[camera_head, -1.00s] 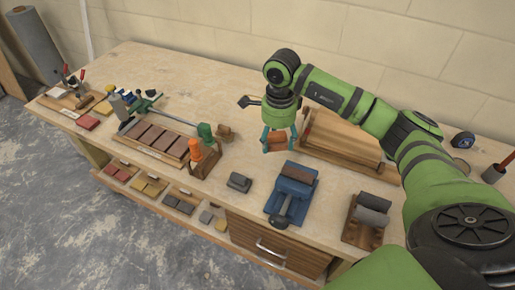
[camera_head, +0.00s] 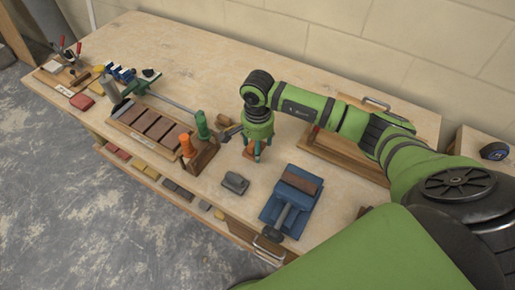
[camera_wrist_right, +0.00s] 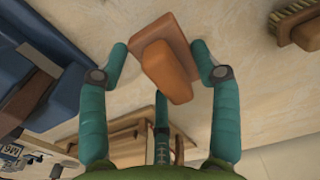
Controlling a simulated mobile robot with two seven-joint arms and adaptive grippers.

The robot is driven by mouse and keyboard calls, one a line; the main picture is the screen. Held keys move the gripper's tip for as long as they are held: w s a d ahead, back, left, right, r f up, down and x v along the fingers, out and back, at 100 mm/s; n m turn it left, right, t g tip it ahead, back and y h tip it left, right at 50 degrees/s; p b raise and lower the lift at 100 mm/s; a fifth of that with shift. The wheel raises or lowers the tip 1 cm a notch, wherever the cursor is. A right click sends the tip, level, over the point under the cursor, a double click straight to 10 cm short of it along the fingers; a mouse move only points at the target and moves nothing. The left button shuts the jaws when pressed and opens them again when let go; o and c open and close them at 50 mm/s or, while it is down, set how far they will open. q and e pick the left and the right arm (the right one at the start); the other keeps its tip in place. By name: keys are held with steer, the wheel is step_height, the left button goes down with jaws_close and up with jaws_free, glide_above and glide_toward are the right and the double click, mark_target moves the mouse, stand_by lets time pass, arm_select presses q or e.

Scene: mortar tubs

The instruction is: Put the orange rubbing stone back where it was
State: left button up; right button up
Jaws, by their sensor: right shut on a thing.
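The orange rubbing stone (camera_wrist_right: 165,62) is a brown-orange block with a raised grip, between the teal fingers in the right wrist view. My right gripper (camera_wrist_right: 160,62) is shut on it. In the head view the right gripper (camera_head: 253,152) points down over the bench, and only a small part of the stone (camera_head: 247,149) shows. I cannot tell whether the stone touches the bench. My left gripper is not in view.
A tray of brown blocks (camera_head: 116,119) lies at left, beside tools with green (camera_head: 202,124) and orange (camera_head: 185,145) handles. A small dark grey block (camera_head: 235,183) sits near the front edge. A brush (camera_wrist_right: 291,24) lies close to the gripper.

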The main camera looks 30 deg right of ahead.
step_height(320, 180, down, 2)
steer(key=shift+f+p, duration=0.25)
steer(key=shift+p, duration=0.15)
steer(key=shift+f, duration=0.4)
steer(key=shift+f+b, duration=0.3)
steer(key=o, duration=1.1)
steer(key=shift+r, duration=0.1)
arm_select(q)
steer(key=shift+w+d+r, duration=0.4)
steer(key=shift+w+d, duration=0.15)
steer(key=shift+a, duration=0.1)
